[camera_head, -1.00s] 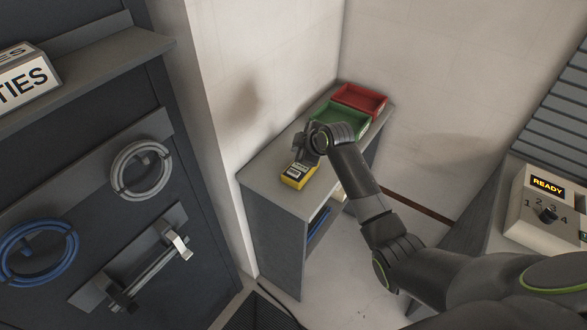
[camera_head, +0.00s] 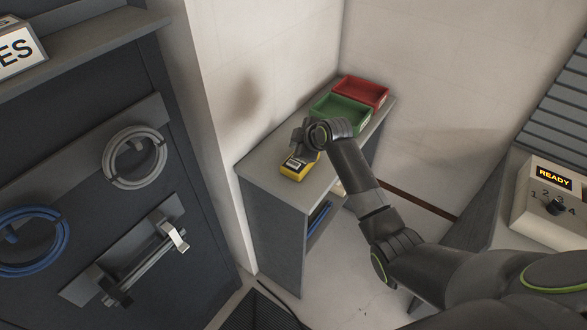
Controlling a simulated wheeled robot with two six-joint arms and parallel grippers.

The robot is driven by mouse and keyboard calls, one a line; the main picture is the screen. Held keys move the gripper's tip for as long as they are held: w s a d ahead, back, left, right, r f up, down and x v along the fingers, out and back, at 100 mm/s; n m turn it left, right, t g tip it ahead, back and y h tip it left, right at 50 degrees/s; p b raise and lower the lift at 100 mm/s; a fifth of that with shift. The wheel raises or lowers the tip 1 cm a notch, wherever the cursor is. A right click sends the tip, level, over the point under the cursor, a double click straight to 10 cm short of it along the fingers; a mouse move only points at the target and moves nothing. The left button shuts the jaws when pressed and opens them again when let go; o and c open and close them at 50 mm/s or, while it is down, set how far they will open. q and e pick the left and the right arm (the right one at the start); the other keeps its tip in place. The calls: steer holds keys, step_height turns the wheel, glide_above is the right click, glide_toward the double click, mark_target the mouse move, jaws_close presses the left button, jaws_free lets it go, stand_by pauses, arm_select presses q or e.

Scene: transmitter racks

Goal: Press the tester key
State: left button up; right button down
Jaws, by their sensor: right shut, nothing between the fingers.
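The yellow tester (camera_head: 296,168) with a dark face and a pale label or screen lies on top of a narrow grey shelf unit (camera_head: 262,160). My right gripper (camera_head: 300,146) is shut and empty, right at the far end of the tester. The gripper and wrist cover that end, so the key is hidden and I cannot tell whether the fingers touch it. My left gripper is not in view.
A green tray (camera_head: 343,109) and a red tray (camera_head: 364,90) stand behind my wrist on the shelf top. A beige box with a READY display (camera_head: 554,178) and a dial is at the right. A dark cabinet with coiled cables (camera_head: 135,157) is at the left.

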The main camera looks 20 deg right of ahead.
mark_target(296, 165)
step_height(296, 165, down, 4)
steer(key=b, duration=0.2)
steer(key=shift+b, duration=0.3)
steer(key=shift+f, duration=0.55)
steer(key=shift+f+b, duration=0.1)
steer(key=shift+b, duration=0.2)
stand_by(0.9)
steer(key=shift+f, duration=0.25)
steer(key=shift+f+b, duration=0.3)
steer(key=shift+f, duration=0.15)
stand_by(0.6)
steer(key=shift+r, duration=0.1)
steer(key=shift+r+p, duration=0.75)
steer(key=shift+p, duration=0.15)
